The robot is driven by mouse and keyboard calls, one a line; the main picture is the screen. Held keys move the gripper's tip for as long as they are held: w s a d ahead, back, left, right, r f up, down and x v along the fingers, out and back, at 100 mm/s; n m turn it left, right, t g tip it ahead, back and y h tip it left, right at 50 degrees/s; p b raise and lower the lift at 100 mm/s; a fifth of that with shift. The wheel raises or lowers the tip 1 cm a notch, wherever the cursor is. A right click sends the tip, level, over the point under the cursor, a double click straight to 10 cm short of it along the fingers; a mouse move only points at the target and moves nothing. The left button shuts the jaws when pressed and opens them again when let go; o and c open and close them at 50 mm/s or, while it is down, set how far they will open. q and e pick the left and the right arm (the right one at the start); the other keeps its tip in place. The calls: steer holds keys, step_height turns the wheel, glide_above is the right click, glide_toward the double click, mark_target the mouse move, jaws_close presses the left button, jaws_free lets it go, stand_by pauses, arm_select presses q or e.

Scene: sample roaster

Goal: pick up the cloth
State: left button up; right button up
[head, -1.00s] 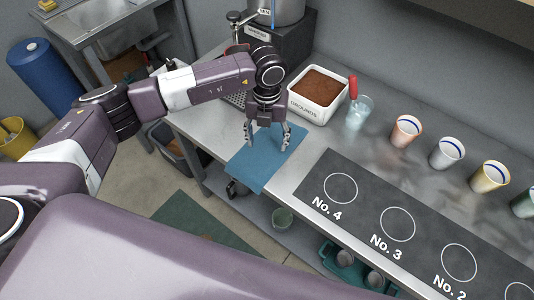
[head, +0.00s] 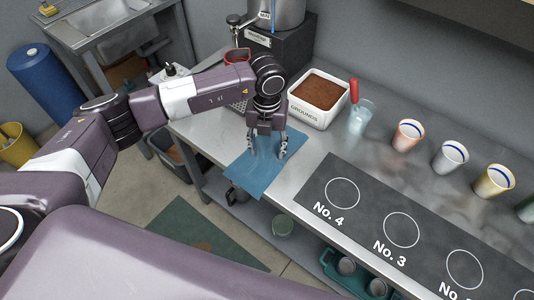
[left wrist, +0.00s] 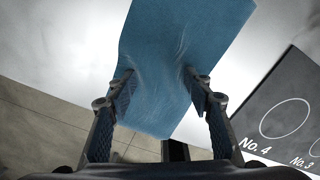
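The blue cloth (head: 252,181) lies on the metal counter, its front part over the counter's edge. My left gripper (head: 267,151) is over its middle, fingers pointing down. The cloth is puckered up into folds between the two fingers, which stand some way apart with cloth filling the gap. In the left wrist view the cloth (left wrist: 190,25) narrows and creases between the fingertips (left wrist: 163,83). The rest of the cloth is still flat on the counter. My right gripper is not in view.
A white grounds bin (head: 316,100) stands behind the gripper, with a glass (head: 360,118) holding a red-handled tool beside it. Several cups, including an orange one (head: 408,136), line the back. A dark numbered mat (head: 370,207) lies to the right of the cloth.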

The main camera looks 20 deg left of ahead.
arm_select(q)
steer(key=shift+s+f, duration=0.2)
steer(key=shift+f, duration=0.05)
steer(key=c, duration=1)
jaws_close()
step_height(320, 180, up, 12)
steer(key=p, duration=0.7)
steer(key=shift+w+r, duration=0.15)
